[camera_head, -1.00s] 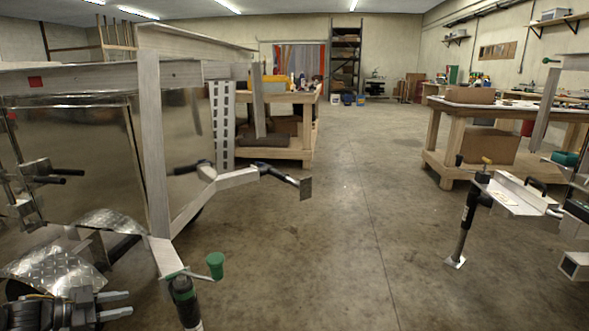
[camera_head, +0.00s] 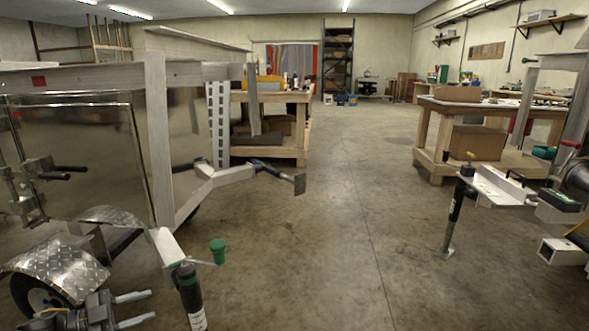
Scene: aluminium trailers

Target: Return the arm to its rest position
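My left gripper (camera_head: 152,305) shows at the bottom left of the head view. Its two pale fingers point right and stand apart, with nothing between them. Its arm is mostly cut off by the frame's lower edge. The gripper is in front of the near trailer's diamond-plate fender (camera_head: 62,272) and left of a black jack tube (camera_head: 189,290). I cannot tell if it touches either. My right gripper and arm are not in view.
The aluminium trailer (camera_head: 155,135) fills the left side, its tongue reaching right. A green cup-like piece (camera_head: 217,250) sticks out beside the jack. Another trailer's coupler and jack (camera_head: 452,222) stand at right. Wooden workbenches (camera_head: 440,108) are behind. The middle floor (camera_head: 340,240) is clear.

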